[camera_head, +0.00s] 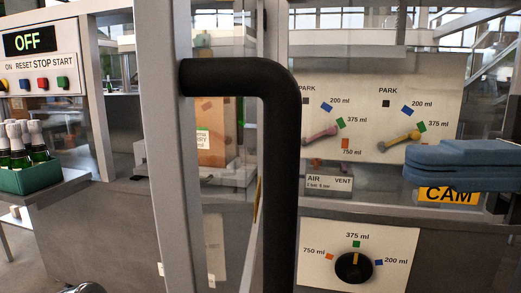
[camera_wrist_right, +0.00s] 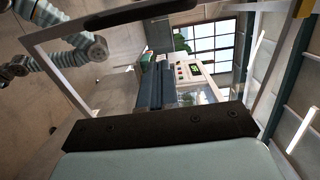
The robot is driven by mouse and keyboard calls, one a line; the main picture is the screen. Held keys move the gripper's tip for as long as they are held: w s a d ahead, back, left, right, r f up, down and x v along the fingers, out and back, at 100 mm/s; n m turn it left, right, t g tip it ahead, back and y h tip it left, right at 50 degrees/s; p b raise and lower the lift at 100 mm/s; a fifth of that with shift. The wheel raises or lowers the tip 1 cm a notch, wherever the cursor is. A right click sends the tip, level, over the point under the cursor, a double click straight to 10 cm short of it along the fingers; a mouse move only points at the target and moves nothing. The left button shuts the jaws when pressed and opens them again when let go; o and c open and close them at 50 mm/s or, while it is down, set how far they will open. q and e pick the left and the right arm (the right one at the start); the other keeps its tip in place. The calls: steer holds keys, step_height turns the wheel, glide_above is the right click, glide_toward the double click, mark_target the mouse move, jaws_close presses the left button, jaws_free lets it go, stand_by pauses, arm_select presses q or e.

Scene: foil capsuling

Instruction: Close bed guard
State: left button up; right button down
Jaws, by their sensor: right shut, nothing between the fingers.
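The bed guard is a clear panel in a grey frame (camera_head: 165,150). It stands open, swung out toward me in the head view. Its thick black handle (camera_head: 280,180) bends across the panel in the foreground. My right gripper (camera_head: 414,165) comes in from the right edge with its blue fingers shut and empty. It is right of the handle, apart from it in the picture, and overlaps the yellow CAM label (camera_head: 449,195). In the right wrist view, a pale frame with a dark bar (camera_wrist_right: 140,13) crosses the top. My left gripper does not show.
Behind the guard are a panel of coloured marks and levers (camera_head: 375,105) and a black selector knob (camera_head: 353,267).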

steer(key=s, duration=0.1)
steer(key=p, duration=0.1)
glide_toward(210, 157)
steer(key=shift+g, duration=0.3)
steer(key=a, duration=0.6)
steer(key=shift+w+a+f, duration=0.1)
steer(key=shift+w+a, duration=0.3)
